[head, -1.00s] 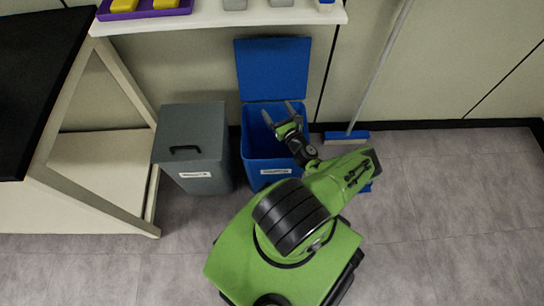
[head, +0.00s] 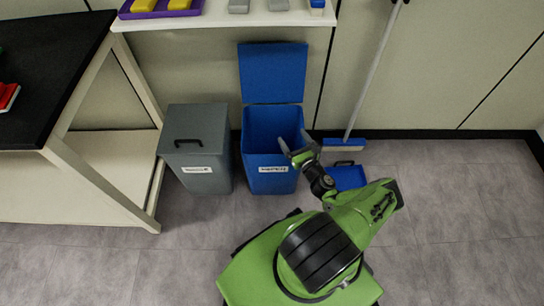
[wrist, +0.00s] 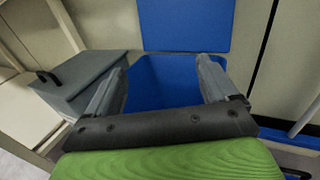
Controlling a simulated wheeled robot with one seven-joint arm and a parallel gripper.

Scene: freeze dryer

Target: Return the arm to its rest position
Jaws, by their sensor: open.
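My gripper (head: 296,148) is open and empty at the end of my green arm. In the head view it is at the front right edge of the open blue bin (head: 262,151). In the wrist view my gripper (wrist: 158,88) has its two grey fingers spread wide, with the blue bin's opening (wrist: 160,72) between and beyond them. The bin's blue lid (head: 272,73) stands raised against the wall. The inside bottom of the bin is not clear to see.
A grey lidded bin (head: 198,165) stands left of the blue bin. A broom (head: 366,85) leans on the wall, with a blue dustpan (head: 346,177) on the floor. A white shelf (head: 222,20) is above and a black-topped table (head: 50,75) is left. Floor at right is clear.

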